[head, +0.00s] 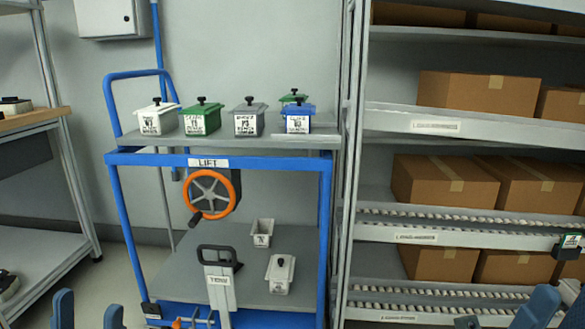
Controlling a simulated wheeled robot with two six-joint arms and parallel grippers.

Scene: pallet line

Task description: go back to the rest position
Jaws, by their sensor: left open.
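My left gripper (88,306) shows at the bottom left edge. Its two blue fingers stand apart with nothing seen between them, so it is open. It is low in front of the floor, left of the blue lift cart (325,200), and appears clear of it. Blue parts at the bottom right look like my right gripper (503,315). They are cut off by the frame edge, and I cannot tell its jaw state.
Several lidded bins, including a white one (157,121) and a blue one (297,124), stand on the cart's top shelf. An orange handwheel (211,196) is below. A rack (348,200) with cartons (455,184) fills the right. A bench (30,122) stands left.

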